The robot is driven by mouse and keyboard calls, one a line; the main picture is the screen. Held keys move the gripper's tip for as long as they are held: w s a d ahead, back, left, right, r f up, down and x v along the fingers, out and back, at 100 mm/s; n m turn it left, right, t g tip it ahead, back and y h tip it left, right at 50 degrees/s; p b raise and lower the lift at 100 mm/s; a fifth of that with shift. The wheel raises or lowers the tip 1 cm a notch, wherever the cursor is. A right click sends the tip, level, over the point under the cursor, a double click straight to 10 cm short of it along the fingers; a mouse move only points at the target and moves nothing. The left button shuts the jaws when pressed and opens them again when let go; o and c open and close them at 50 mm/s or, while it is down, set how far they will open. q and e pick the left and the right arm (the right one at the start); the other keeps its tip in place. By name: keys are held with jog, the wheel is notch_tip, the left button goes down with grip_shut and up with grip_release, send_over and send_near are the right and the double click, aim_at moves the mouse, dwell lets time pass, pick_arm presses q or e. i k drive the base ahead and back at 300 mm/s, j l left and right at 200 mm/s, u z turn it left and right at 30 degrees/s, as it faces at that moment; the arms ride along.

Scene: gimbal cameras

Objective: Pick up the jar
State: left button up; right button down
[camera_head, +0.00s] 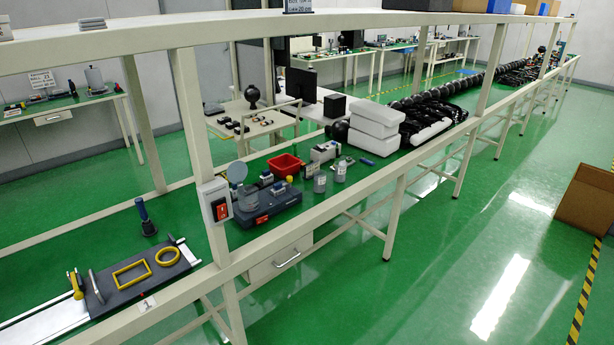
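Several jar-like containers stand on the long workbench in the head view, and I cannot tell which one is the task's jar. A grey, see-through jar (248,199) stands on a dark blue case, with a round grey disc just behind it. Two small clear jars with pale labels, a nearer one (320,183) and a farther one (340,173), stand upright side by side to the right of the case. Neither of my grippers shows in this view.
The dark blue case (277,204) lies near the bench's front edge. A red bin (285,165) and white foam blocks (376,125) stand farther back. An upper shelf beam overhangs the bench.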

aim_at(319, 182)
jog(key=i+u, duration=0.1)
jog(key=i+l+u, duration=0.1)
jog(key=l+u, duration=0.2)
jog(key=i+l+u, duration=0.1)
jog(key=l+u, duration=0.55)
jog(key=l, duration=0.7)
jog(key=l+u, duration=0.15)
jog(key=l, duration=0.6)
jog(key=k+l, duration=0.15)
jog(key=l, duration=0.55)
jog(key=l+u, duration=0.15)
jog(key=l, duration=0.55)
jog(key=k+l, duration=0.15)
jog(key=l, duration=0.55)
jog(key=l+u, duration=0.05)
